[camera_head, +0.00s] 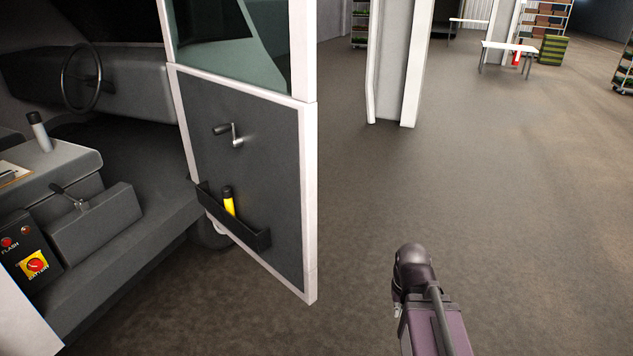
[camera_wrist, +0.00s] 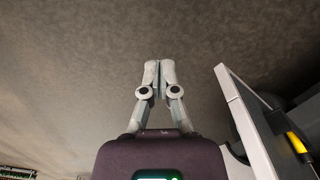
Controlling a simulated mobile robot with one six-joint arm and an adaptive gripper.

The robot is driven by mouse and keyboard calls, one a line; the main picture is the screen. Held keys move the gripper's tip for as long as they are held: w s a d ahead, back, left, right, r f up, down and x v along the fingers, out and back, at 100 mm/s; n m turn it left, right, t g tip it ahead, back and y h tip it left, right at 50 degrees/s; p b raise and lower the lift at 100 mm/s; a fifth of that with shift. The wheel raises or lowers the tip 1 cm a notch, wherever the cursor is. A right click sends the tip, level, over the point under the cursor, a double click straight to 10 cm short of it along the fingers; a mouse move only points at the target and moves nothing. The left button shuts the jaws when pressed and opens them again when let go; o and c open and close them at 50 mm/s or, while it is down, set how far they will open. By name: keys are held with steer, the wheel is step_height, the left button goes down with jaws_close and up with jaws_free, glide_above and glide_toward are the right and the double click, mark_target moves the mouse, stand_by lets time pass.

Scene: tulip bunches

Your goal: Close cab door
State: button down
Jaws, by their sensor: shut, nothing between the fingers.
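The cab door (camera_head: 252,165) stands open in the head view, swung out from the cab. Its dark inner panel faces me, with a white frame, a window on top, a crank handle (camera_head: 230,133) and a low pocket (camera_head: 236,222) holding a yellow and black item (camera_head: 228,201). The door also shows at the right of the wrist view (camera_wrist: 238,105). My gripper (camera_wrist: 159,66) is shut and empty in the wrist view, over bare floor, apart from the door and to its left there. In the head view my arm is at lower right; the fingers are not visible.
The cab interior at left has a steering wheel (camera_head: 82,77), a lever (camera_head: 70,197) and a red and yellow battery switch (camera_head: 35,264). A white pillar (camera_head: 398,65) stands behind the door. A table (camera_head: 509,47) and racks are far back. The floor right of the door is clear.

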steer(key=shift+a, duration=0.25)
steer(key=w+a+r+m+t+y+b, duration=0.15)
steer(key=w+a+y, duration=0.35)
steer(key=w, duration=0.5)
steer(key=w+a+r+t+y+b, duration=0.1)
steer(key=w+a+r+y, duration=0.1)
steer(key=w+a+y, duration=0.5)
steer(key=w+r+m+t+y, duration=0.1)
steer(key=w+r, duration=0.2)
steer(key=w, duration=0.3)
steer(key=w+r+m+t+y+b, duration=0.1)
steer(key=w+r+t, duration=0.1)
steer(key=w, duration=0.4)
steer(key=w+r+m+t+y+b, duration=0.1)
steer(key=w+r+m+t+y, duration=0.1)
steer(key=w+r, duration=0.3)
steer(key=shift+w+a, duration=0.4)
steer(key=shift+w, duration=0.7)
steer(key=shift+a+r, duration=0.1)
